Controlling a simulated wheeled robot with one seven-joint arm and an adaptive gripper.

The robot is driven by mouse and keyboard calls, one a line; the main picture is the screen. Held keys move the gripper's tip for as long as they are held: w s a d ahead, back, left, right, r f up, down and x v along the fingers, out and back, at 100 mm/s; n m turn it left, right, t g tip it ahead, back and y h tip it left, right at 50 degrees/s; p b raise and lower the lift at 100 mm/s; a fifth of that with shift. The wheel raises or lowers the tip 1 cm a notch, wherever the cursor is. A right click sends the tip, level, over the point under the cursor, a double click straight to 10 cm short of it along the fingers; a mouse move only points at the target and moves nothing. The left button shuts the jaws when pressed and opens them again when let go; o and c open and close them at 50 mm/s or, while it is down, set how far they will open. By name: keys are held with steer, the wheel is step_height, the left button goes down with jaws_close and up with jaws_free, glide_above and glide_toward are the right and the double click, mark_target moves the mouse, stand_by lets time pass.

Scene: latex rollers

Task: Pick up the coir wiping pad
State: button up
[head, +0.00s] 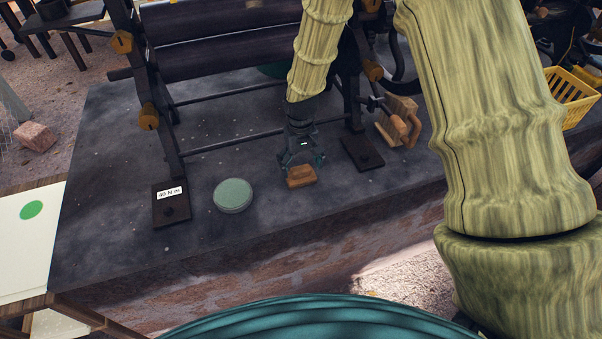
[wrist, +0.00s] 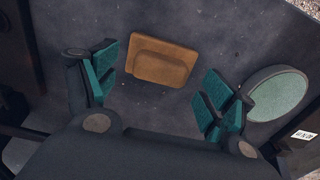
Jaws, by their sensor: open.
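The coir wiping pad appears to be the small orange-brown block (head: 301,177) on the dark slab, with a raised smaller piece on top. In the wrist view the pad (wrist: 163,62) lies ahead of and between the two teal fingers. My gripper (head: 301,163) is open and empty, pointing down just behind and over the pad in the head view. In the wrist view my gripper (wrist: 163,86) has its fingers spread on either side, with clear gaps to the pad. I cannot tell the exact height between fingertips and slab.
A round green disc (head: 233,195) lies left of the pad; in the wrist view it (wrist: 277,93) is beside the right finger. The roller frame (head: 165,140) stands behind, with a foot plate (head: 362,153) right of my gripper. A wooden item (head: 398,122) is farther right.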

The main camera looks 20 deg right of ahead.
steer(key=shift+f, duration=1.05)
steer(key=c, duration=1.2)
steer(key=shift+r+b, duration=0.3)
steer(key=shift+r, duration=0.45)
steer(key=shift+r+b, duration=0.45)
steer(key=shift+r, duration=0.5)
steer(key=s+a+b, duration=0.1)
steer(key=s+a, duration=0.1)
steer(key=s, duration=0.2)
steer(key=s+a+r+b, duration=0.1)
steer(key=s+a, duration=0.2)
steer(key=s, duration=0.2)
steer(key=s+a+b, duration=0.2)
steer(key=s+a, duration=0.1)
steer(key=s, duration=0.1)
steer(key=shift+s+a+r, duration=0.15)
steer(key=shift+s+r, duration=0.15)
steer(key=shift+s, duration=0.1)
